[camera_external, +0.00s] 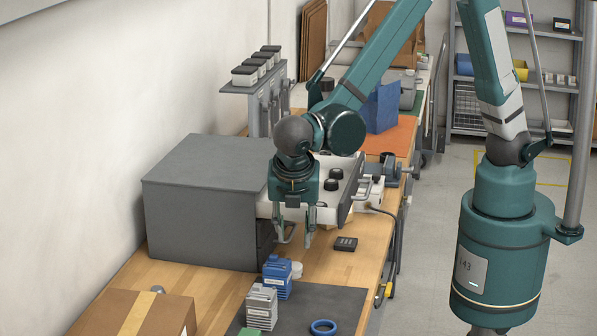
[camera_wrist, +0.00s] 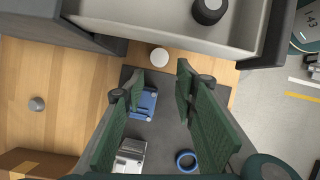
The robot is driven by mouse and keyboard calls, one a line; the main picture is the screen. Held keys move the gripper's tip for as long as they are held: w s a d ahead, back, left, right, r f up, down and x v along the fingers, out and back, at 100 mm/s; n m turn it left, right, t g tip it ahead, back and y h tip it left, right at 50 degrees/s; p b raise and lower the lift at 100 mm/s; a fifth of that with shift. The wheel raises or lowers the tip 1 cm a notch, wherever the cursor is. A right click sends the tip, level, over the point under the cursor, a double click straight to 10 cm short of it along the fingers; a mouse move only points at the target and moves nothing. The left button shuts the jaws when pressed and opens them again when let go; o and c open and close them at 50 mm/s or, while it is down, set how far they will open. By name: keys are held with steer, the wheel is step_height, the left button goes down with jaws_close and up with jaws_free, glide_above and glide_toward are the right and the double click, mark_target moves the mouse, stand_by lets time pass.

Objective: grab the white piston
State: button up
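A small white round piece (camera_wrist: 159,57), likely the white piston, sits on the wooden bench at the far edge of the dark mat in the wrist view. A white piece also shows in the external view (camera_external: 297,270), just right of the blue block (camera_external: 278,277); its full shape is hard to tell. My gripper (camera_external: 297,238) points down above the bench, with its two fingers apart and nothing between them. In the wrist view the open fingers (camera_wrist: 160,85) stand either side of the mat, and the white piece shows between and beyond their tips.
A large grey box (camera_external: 205,200) stands left of my gripper. A silver block (camera_external: 261,307) and a blue ring (camera_external: 323,327) lie on the dark mat (camera_external: 345,300). A cardboard box (camera_external: 130,315) is front left.

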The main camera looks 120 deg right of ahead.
steer(key=shift+f, duration=0.25)
steer(key=shift+f, duration=0.1)
glide_above(294, 265)
steer(key=w+a, duration=0.1)
steer(key=a, duration=0.2)
steer(key=shift+w+d+f, duration=0.1)
steer(key=shift+d+f, duration=0.05)
steer(key=shift+f, duration=1.4)
steer(key=shift+w+d+f, duration=0.1)
steer(key=shift+f, duration=1.4)
steer(key=shift+b+x, duration=0.4)
steer(key=shift+x, duration=2.15)
steer(key=shift+d, duration=0.15)
steer(key=shift+c, duration=0.7)
steer(key=c, duration=0.4)
